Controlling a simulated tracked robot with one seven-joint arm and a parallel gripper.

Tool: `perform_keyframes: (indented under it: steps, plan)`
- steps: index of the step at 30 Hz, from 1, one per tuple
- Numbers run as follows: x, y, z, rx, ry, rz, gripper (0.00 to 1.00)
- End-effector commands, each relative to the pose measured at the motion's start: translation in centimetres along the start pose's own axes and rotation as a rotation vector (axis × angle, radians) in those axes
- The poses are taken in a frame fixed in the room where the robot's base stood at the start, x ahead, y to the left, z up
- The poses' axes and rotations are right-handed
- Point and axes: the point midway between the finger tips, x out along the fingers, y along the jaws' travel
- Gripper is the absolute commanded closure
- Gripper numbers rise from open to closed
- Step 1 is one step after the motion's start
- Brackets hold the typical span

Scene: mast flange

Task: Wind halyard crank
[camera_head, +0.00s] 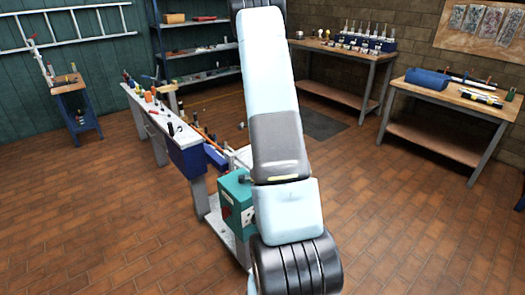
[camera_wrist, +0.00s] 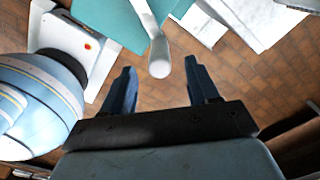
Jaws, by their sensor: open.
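A teal housing (camera_head: 233,198) stands on a pale base in the head view, partly hidden behind my arm. Teal surfaces (camera_wrist: 110,22) also show at the top of the wrist view. A pale grey rod with a rounded end (camera_wrist: 158,62), which looks like the crank handle, points toward the wrist camera from there. My gripper (camera_wrist: 159,72) is open, its two dark blue fingers apart on either side of the rod's end in the picture. Whether the rod lies between them in depth, I cannot tell. The gripper is hidden in the head view.
A narrow bench (camera_head: 158,121) with tools stands left of the teal housing. Workbenches (camera_head: 340,51) (camera_head: 450,92) stand at the back and right, and a shelf unit (camera_head: 195,52) at the back. The brick floor is clear at left and right.

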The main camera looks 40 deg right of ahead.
Motion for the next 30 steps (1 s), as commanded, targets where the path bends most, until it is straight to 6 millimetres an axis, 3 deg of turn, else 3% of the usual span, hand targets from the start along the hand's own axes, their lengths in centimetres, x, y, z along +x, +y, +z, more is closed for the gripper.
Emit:
perform_keyframes:
  steps: [20,30]
  plan:
    - [5.5,0.0,-0.1,0.0,0.001,0.001,0.4]
    - [5.3,0.0,-0.1,0.0,0.0,0.0,0.73]
